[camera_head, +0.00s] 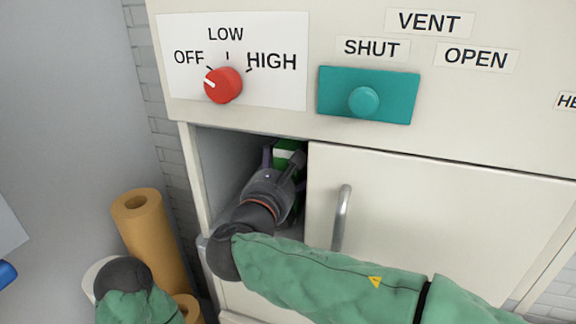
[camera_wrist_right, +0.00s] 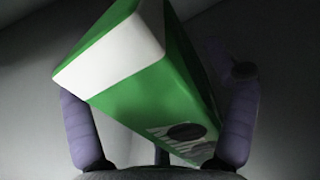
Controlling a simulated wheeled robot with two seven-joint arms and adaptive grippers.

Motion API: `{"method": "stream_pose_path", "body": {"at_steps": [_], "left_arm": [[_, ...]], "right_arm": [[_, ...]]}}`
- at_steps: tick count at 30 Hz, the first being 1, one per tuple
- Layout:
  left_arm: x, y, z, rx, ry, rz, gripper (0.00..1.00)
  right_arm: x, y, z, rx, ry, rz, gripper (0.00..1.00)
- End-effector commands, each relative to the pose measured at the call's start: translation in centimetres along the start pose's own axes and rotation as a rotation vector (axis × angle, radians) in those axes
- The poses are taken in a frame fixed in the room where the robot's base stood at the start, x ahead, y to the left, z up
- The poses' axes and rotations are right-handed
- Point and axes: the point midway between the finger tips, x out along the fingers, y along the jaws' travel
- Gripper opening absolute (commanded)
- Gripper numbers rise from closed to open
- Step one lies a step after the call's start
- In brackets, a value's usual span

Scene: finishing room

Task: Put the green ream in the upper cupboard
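The green ream (camera_head: 287,150) is inside the open left part of the upper cupboard (camera_head: 217,165), mostly hidden by my right gripper (camera_head: 284,162). In the right wrist view the ream (camera_wrist_right: 140,85) is green with a white band and lies tilted between the two fingers of my right gripper (camera_wrist_right: 160,120). One finger is on each side of it. Dark gaps show beside the fingers, and I cannot tell whether both press on it. My left gripper is outside the views; only part of my left arm shows at lower left.
The cupboard's pale door (camera_head: 430,220) with a metal handle (camera_head: 342,215) stands right of the opening, close to my right arm. Above are a red knob (camera_head: 223,85) and a teal button plate (camera_head: 367,95). Brown rolls (camera_head: 152,235) stand at left by the brick wall.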

Motion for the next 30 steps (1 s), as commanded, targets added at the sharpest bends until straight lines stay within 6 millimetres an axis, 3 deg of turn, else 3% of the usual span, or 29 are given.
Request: {"method": "stream_pose_path", "body": {"at_steps": [8, 24, 30], "left_arm": [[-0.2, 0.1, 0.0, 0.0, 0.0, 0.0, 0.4], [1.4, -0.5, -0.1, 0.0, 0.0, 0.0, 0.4], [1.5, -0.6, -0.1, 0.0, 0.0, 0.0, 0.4]], "right_arm": [[-0.2, 0.0, 0.4, 0.001, -0.001, 0.001, 0.86], [-9.7, 0.1, 0.2, 0.001, -0.002, 0.004, 0.86], [-11.7, 0.0, 0.3, 0.0, -0.001, 0.001, 0.86]]}}
